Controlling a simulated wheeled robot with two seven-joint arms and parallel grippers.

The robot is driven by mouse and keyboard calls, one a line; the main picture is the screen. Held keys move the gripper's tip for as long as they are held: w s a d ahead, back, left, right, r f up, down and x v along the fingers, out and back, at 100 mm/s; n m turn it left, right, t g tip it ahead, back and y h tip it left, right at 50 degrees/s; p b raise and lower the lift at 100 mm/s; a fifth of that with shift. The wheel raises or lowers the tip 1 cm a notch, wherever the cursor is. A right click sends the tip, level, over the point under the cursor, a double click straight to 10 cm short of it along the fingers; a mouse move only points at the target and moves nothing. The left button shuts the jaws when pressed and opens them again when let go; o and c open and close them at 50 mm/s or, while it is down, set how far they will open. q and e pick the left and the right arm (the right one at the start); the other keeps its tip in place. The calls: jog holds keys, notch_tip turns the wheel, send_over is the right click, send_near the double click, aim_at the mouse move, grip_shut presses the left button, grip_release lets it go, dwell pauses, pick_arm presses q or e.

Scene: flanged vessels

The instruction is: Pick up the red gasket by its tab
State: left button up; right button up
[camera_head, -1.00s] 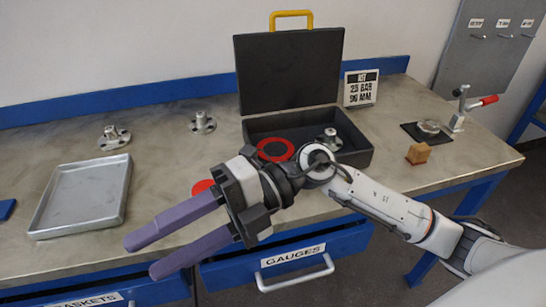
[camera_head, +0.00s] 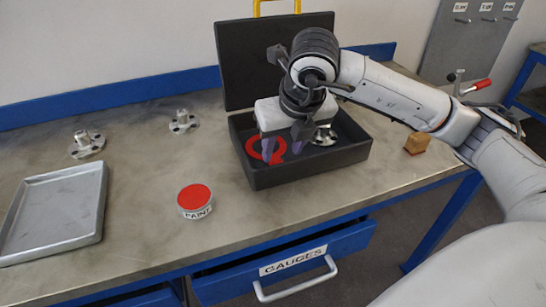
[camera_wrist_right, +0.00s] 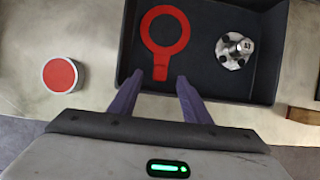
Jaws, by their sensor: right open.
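The red gasket (camera_wrist_right: 161,66), a flat ring with a short tab, lies on the floor of the open black case (camera_head: 310,172). In the right wrist view its tab points toward my gripper. My right gripper (camera_wrist_right: 160,77) is open, with its purple fingertips one on each side of the tab's end, apart from it in that picture. In the head view my right gripper (camera_head: 283,152) points down into the case over the gasket and hides part of it. I cannot tell the exact height of the fingertips above the floor. My left gripper is out of view.
A metal flanged part (camera_wrist_right: 234,50) stands in the case right of the gasket. The case's walls and raised lid (camera_head: 240,60) are close to my gripper. A red-topped paint tin (camera_head: 194,202) stands left of the case, with a grey tray (camera_head: 55,212) farther left.

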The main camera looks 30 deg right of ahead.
aim_at(280, 159)
jog(key=x, duration=0.5)
jog(key=shift+s+f+p, duration=0.1)
jog(key=shift+f+p, duration=0.05)
jog(key=shift+p, duration=0.15)
jog(key=c, duration=1)
